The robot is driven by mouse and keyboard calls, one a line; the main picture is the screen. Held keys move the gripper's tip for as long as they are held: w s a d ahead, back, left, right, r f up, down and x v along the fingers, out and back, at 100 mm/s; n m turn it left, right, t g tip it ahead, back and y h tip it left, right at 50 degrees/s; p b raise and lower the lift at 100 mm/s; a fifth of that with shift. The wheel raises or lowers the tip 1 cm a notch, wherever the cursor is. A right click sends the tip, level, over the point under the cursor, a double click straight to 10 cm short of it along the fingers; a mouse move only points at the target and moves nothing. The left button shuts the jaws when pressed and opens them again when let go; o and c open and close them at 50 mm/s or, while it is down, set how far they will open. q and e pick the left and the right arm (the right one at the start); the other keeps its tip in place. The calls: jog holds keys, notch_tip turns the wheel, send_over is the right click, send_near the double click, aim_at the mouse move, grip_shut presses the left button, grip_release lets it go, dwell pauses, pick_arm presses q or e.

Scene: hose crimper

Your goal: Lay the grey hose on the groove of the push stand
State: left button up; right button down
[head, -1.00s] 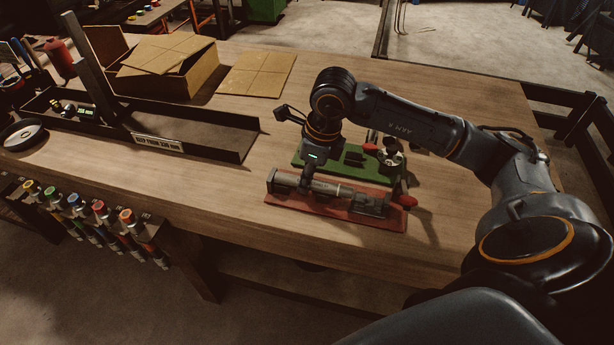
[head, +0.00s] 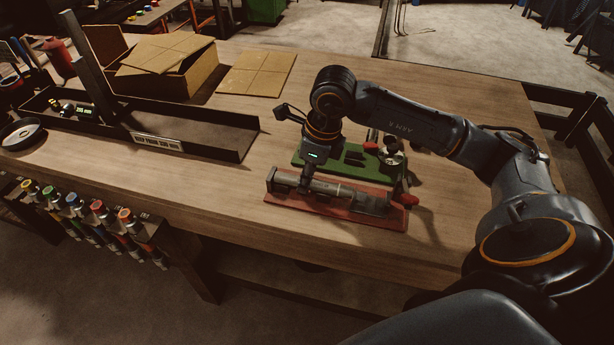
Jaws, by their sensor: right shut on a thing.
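The grey hose (head: 328,188) lies lengthwise along the top of a red-based stand (head: 335,208), which I take for the push stand. It looks nearly level and in line with the stand. The groove under it is hidden, so I cannot tell whether it touches the bottom. My right gripper (head: 304,184) points down from above and is shut on the hose near its left end. Its fingertips are small and dark here. My left gripper is not in view.
A green-based stand (head: 352,158) sits just behind the red one. A long dark tray (head: 215,145) and an open cardboard box (head: 168,75) stand to the left. Colour-capped tubes (head: 98,208) hang on a rack at the front edge. Bare wood lies left of the stands.

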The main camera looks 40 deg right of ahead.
jog(key=c, duration=1.1)
grip_release()
jog(key=shift+r+p, duration=2.45)
jog(key=shift+r, duration=1.55)
